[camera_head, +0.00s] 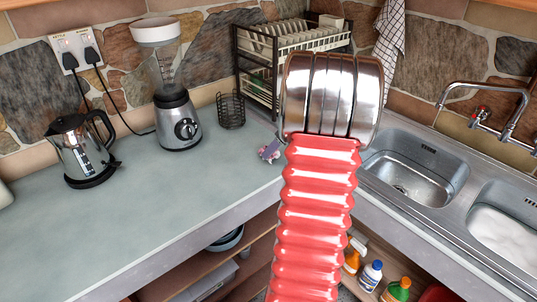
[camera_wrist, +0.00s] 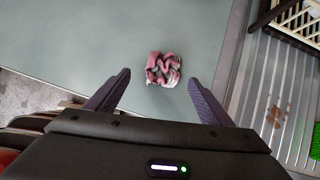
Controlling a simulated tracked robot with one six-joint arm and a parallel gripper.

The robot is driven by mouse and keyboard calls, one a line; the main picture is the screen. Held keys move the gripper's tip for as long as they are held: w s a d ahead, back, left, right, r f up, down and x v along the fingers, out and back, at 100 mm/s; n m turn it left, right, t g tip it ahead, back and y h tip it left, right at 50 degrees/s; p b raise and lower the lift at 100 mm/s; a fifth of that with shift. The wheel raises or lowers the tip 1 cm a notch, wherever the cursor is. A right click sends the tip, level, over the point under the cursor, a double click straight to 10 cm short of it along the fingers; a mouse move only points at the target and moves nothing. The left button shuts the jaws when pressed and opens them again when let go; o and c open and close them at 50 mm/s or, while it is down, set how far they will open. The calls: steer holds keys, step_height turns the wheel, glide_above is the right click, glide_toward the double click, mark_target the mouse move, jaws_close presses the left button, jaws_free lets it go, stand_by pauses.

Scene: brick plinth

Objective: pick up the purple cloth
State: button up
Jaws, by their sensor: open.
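The purple cloth (camera_wrist: 164,68) is a small crumpled bundle with pink-mauve and pale folds. It lies on the grey-green worktop in the wrist view, just beyond and between the fingertips. My gripper (camera_wrist: 157,78) is open and empty, its two dark purple fingers spread to either side of the cloth's line. The height of the fingers above the worktop is hard to tell. In the head view, a small pinkish-purple patch, seemingly the cloth (camera_head: 267,151), shows just left of my red arm. My arm hides most of the gripper there.
The worktop (camera_head: 170,215) is clear left of the cloth. A wire holder (camera_head: 231,110), blender (camera_head: 178,120) and kettle (camera_head: 82,150) stand towards the back and left. A dish rack (camera_head: 262,60) stands behind. The metal sink (camera_head: 420,170) is to the right.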

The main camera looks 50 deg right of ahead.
stand_by(0.3)
steer(key=shift+d+x, duration=0.15)
steer(key=shift+x, duration=1.15)
steer(key=shift+d+x, duration=0.15)
steer(key=shift+x, duration=1.2)
steer(key=c, duration=1.1)
steer(key=shift+c, duration=0.7)
steer(key=shift+r, duration=0.1)
step_height(320, 180, up, 10)
